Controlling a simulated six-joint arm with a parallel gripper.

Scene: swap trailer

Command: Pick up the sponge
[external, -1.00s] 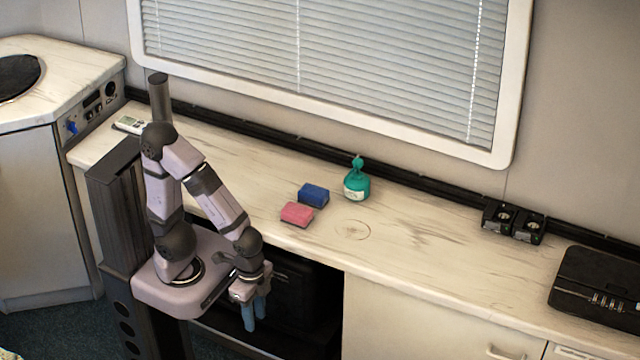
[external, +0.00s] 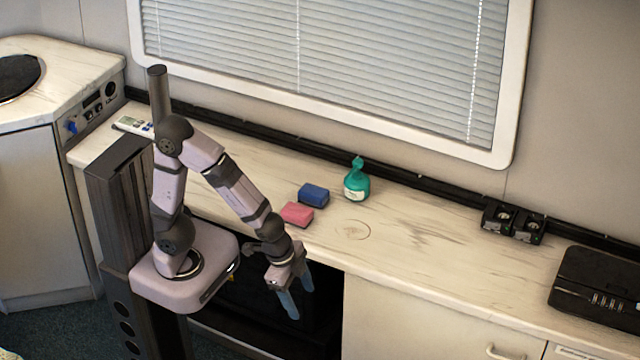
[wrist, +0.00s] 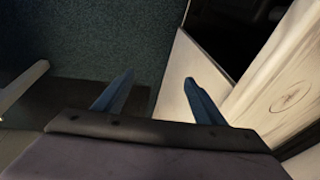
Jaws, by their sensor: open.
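Two sponge-like blocks lie close together on the countertop (external: 420,245) in the external view. One is pink (external: 297,214), nearer the front edge. The other is blue (external: 314,194), just behind it and to its right. My gripper (external: 299,299) is open and empty, with its blue fingers pointing down in front of the counter's edge. It is lower in the picture than both blocks and apart from them. In the wrist view, the two spread fingers (wrist: 158,92) have nothing between them, and neither block shows.
A teal bottle (external: 356,184) stands right of the blue block. Black devices (external: 513,222) and a black case (external: 600,287) are farther right. A small remote-like device (external: 131,125) lies at the left. The counter's middle is clear. Below its edge is a dark opening.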

